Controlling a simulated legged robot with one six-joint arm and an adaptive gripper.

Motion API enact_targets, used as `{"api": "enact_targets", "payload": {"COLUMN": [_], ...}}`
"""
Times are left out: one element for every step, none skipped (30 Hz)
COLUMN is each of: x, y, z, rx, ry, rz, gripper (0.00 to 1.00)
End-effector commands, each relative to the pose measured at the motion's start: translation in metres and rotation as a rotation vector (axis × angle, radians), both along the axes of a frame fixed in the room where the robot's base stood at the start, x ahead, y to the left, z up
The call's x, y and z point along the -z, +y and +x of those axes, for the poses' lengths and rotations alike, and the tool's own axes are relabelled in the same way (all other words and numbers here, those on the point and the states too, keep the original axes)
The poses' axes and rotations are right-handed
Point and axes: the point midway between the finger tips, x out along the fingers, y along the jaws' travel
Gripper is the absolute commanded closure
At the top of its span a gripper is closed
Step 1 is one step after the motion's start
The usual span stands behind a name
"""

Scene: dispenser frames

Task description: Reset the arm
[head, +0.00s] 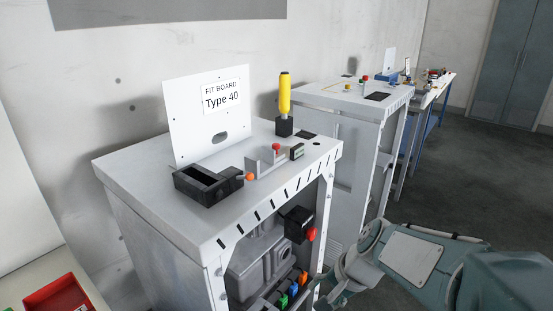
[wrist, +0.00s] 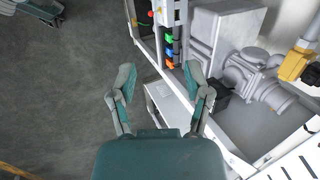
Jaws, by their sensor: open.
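My arm comes in from the lower right in the head view, and its end is partly cut off at the bottom edge. In the wrist view my gripper (wrist: 160,95) is open, its two fingers spread with nothing between them. It is in front of the open side of the nearer white dispenser cabinet (head: 150,170). Inside the cabinet are grey machinery (head: 258,262), a black box with a red knob (head: 311,234), and green, blue and orange parts. These coloured parts also show in the wrist view (wrist: 169,50).
On the cabinet top are a black tray (head: 192,189), a yellow-handled tool (head: 285,95) and a sign board (head: 212,125). A second cabinet (head: 345,140) and a bench stand behind. A red bin (head: 58,296) is at lower left. Open grey floor (head: 445,190) lies to the right.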

Motion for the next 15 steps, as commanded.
{"api": "enact_targets", "payload": {"x": [-0.012,-0.017,-0.024,-0.028,-0.033,-0.039,-0.043,-0.047,-0.053,-0.056,-0.060,-0.064,-0.067,-0.070,-0.073], "y": [-0.003,-0.005,-0.008,-0.010,-0.012,-0.016,-0.018,-0.020,-0.024,-0.027,-0.030,-0.034,-0.037,-0.040,-0.043], "z": [-0.010,-0.016,-0.024,-0.030,-0.036,-0.044,-0.050,-0.056,-0.063,-0.069,-0.075,-0.082,-0.088,-0.093,-0.100], "rx": [-0.048,-0.077,-0.116,-0.146,-0.174,-0.212,-0.240,-0.266,-0.302,-0.327,-0.353,-0.385,-0.409,-0.430,-0.457], "ry": [-0.043,-0.065,-0.095,-0.116,-0.137,-0.163,-0.183,-0.203,-0.230,-0.248,-0.268,-0.293,-0.310,-0.325,-0.344], "rz": [-0.037,-0.063,-0.097,-0.124,-0.150,-0.186,-0.213,-0.240,-0.279,-0.307,-0.337,-0.376,-0.406,-0.435,-0.471], "gripper": [0.37,0.37,0.37,0.37,0.37,0.37,0.37,0.37,0.37,0.37,0.37,0.37,0.37,0.37,0.37]}}
